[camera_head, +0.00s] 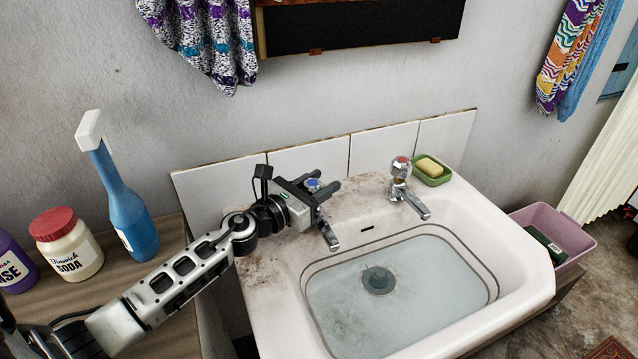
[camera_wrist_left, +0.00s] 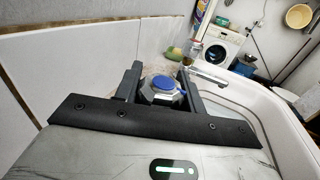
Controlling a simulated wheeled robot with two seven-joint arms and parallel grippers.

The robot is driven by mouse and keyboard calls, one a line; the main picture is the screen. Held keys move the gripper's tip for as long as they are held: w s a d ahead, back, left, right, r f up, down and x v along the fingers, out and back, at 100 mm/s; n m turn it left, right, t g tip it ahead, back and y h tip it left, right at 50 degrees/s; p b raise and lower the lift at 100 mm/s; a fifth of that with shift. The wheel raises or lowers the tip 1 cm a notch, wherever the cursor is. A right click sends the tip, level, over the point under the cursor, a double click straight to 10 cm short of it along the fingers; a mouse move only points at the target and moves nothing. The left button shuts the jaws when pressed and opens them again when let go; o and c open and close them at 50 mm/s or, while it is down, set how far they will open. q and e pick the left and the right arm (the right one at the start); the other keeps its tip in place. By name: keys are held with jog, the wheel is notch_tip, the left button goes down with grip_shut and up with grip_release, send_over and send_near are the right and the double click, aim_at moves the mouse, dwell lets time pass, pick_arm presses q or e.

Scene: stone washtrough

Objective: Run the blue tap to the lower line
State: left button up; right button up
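The blue tap (camera_head: 313,184), with a blue-capped knob, stands at the back left of the white basin (camera_head: 522,265). Its spout (camera_head: 330,238) points over the basin, and I see no stream below it. My left gripper (camera_head: 326,190) has its fingers on both sides of the knob; the left wrist view shows the blue cap (camera_wrist_left: 163,83) between them, apparently held. Two dark lines run around the basin's inner wall. Pale, cloudy water (camera_head: 430,285) seems to cover the bottom, its edge near or below the lower line; the exact level is unclear. My right gripper is out of view.
A red-capped tap (camera_head: 401,168) and a green soap dish (camera_head: 444,178) with yellow soap are at the back right. A dark round drain fitting (camera_head: 378,280) shows in the basin.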

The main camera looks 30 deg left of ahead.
pick_arm(q)
jog(key=shift+r+n+t+y+p, duration=0.3)
jog(key=shift+n+y+p, duration=0.6)
jog(key=shift+p, duration=0.35)
jog(key=shift+a+y+p, duration=0.15)
jog(key=shift+y+p, duration=0.2)
jog(key=shift+y, duration=0.35)
jog(key=shift+a+f+n+y, duration=0.1)
jog(key=shift+f+n+y, duration=0.2)
jog(key=shift+n+y, duration=0.35)
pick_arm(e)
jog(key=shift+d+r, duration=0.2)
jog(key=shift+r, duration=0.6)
pick_arm(q)
jog(key=o, duration=1)
jog(key=s, duration=0.4)
jog(key=s+b, duration=0.1)
jog(key=s, duration=0.4)
jog(key=s+a+b, duration=0.1)
jog(key=s, duration=0.4)
jog(key=shift+s+f, duration=0.15)
jog(key=shift+s, duration=0.8)
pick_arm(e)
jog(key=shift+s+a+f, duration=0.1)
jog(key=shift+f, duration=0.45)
